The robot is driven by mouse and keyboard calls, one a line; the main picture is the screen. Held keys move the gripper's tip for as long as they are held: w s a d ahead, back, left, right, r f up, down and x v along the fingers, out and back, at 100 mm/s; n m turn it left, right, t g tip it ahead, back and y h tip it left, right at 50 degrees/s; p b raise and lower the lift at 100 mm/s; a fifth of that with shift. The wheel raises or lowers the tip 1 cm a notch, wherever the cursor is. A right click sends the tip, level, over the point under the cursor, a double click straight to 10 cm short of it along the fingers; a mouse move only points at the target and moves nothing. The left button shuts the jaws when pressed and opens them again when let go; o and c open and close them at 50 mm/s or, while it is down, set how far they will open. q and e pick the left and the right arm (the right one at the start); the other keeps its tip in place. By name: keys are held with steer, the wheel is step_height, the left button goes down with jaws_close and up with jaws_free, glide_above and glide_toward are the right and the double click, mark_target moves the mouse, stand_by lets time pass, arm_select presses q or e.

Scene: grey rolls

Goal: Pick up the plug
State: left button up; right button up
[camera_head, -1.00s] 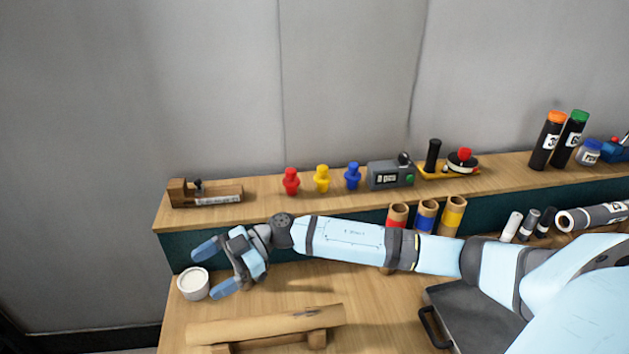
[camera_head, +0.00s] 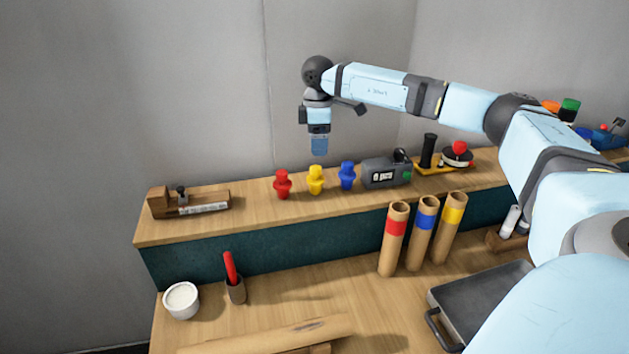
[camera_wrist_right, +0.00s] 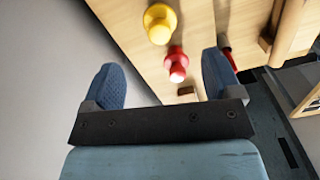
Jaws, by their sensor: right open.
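Three plugs stand upright in a row on the raised wooden shelf: a red plug (camera_head: 282,184), a yellow plug (camera_head: 316,180) and a blue plug (camera_head: 347,176). My right gripper (camera_head: 319,146) points down above the row, near the yellow plug in the head view. It is open and empty. In the right wrist view, the red plug (camera_wrist_right: 177,64) shows between the two blue fingers and the yellow plug (camera_wrist_right: 160,22) lies beyond them. The blue plug is not seen there. My left gripper is not in view.
A grey meter box (camera_head: 384,172) stands just right of the blue plug. A wooden block tool (camera_head: 188,203) is at the shelf's left end.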

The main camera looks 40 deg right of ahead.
mark_target(316, 167)
steer(key=f, duration=0.3)
steer(key=f+p, duration=0.1)
steer(key=f, duration=0.6)
steer(key=shift+w+a+f, duration=0.1)
steer(key=shift+w+f, duration=0.15)
steer(key=shift+f, duration=0.05)
steer(key=c, duration=1)
